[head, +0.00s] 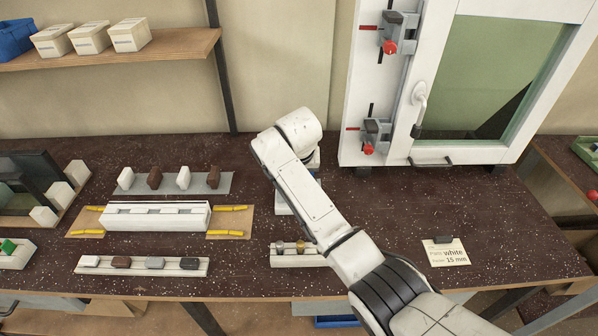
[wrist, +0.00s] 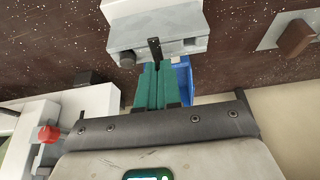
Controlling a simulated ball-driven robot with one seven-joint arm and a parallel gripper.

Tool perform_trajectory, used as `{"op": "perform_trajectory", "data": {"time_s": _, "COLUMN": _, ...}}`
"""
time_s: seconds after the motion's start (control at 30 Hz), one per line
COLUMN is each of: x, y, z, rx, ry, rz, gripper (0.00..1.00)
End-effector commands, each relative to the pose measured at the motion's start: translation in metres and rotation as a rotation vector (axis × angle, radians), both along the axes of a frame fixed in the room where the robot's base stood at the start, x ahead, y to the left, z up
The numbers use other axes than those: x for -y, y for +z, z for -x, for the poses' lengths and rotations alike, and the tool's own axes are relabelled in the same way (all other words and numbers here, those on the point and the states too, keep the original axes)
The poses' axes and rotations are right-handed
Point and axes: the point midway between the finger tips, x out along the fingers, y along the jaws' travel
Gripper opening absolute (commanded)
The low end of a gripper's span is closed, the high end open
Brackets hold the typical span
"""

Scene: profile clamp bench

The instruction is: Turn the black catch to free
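The black catch (wrist: 154,47) is a small dark upright piece on the face of a grey block (wrist: 178,44) in the wrist view. My gripper (wrist: 157,66) has two teal fingers close together with a thin dark gap. The catch's near end runs into that gap at the fingertips, so the fingers look shut on it; the contact itself is hard to see. In the head view my arm hides the catch and my fingertips. Only part of the white and grey fixture (head: 284,207) shows beside my arm.
A white window frame with red-knobbed clamps (head: 389,47) stands at the right back. A white profile block (head: 157,222) and small colored blocks lie on the left of the bench. A label card (head: 445,252) lies front right. The dark bench (head: 400,215) between is mostly clear.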

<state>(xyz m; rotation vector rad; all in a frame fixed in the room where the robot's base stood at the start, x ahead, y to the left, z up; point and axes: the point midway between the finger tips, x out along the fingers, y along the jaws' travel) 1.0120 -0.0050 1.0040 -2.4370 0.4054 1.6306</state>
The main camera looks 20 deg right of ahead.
Motion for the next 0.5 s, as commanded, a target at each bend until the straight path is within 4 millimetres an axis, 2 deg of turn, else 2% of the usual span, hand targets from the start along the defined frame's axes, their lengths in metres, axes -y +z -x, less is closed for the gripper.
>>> {"op": "perform_trajectory", "data": {"time_s": 0.3, "x": 0.0001, "y": 0.0027, "z": -0.0015, "rx": 0.007, "ry": -0.002, "rz": -0.001, "gripper": 0.00}}
{"op": "perform_trajectory", "data": {"time_s": 0.33, "x": 0.0001, "y": 0.0027, "z": -0.0016, "rx": 0.007, "ry": -0.002, "rz": -0.001, "gripper": 0.06}}
{"op": "perform_trajectory", "data": {"time_s": 0.5, "x": 0.0001, "y": 0.0019, "z": -0.0011, "rx": 0.005, "ry": -0.001, "rz": -0.001, "gripper": 0.22}}
